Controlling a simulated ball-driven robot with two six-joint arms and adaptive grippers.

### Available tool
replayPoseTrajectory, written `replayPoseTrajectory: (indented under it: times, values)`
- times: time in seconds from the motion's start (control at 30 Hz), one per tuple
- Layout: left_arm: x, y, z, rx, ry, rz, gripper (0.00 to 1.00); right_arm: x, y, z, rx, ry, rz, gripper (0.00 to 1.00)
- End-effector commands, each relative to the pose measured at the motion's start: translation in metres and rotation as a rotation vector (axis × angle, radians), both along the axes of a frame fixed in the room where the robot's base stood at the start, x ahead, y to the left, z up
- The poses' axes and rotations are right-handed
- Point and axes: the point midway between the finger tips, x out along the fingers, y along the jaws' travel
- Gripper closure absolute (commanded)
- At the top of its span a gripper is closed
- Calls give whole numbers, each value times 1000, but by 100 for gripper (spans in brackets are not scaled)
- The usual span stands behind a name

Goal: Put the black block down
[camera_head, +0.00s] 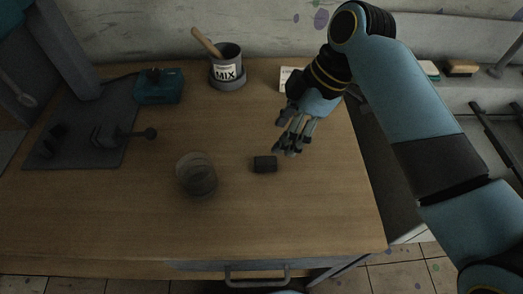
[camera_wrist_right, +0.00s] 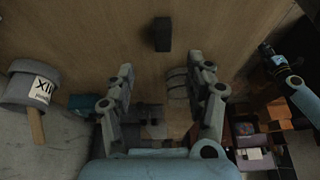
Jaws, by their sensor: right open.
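The black block (camera_head: 265,164) lies on the wooden table (camera_head: 110,215), right of the clear jar. My right gripper (camera_head: 290,150) is above and just to the right of the block, fingers pointing down toward the table. In the wrist view the black block (camera_wrist_right: 162,34) is beyond the fingertips, with nothing touching it. The two fingers of my right gripper (camera_wrist_right: 162,80) are spread wide and hold nothing. My left gripper does not show in the head view.
A clear round jar (camera_head: 196,174) stands left of the block. A grey MIX pot (camera_head: 227,68) with a wooden handle stands at the back. A teal box (camera_head: 158,86) and a dark mat (camera_head: 75,150) are at the left. The front of the table is clear.

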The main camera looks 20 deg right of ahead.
Motion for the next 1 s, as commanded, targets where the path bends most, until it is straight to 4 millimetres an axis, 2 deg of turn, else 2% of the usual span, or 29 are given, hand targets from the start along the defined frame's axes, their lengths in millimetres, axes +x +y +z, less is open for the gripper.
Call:
replayPoseTrajectory:
  times: [0.1, 0.33, 0.63, 0.93, 1.0]
  values:
    - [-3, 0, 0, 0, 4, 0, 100, 1, 8, -20, 0, 5, 1, 46]
    - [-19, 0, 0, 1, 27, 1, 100, 4, 16, -40, -2, 1, -1, 46]
    - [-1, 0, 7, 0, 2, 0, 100, 8, 32, -80, -1, 3, -2, 46]
    - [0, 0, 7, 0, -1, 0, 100, 9, 33, -86, -3, 0, -3, 46]
    - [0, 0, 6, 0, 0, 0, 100, 9, 33, -86, -3, 0, -3, 54]
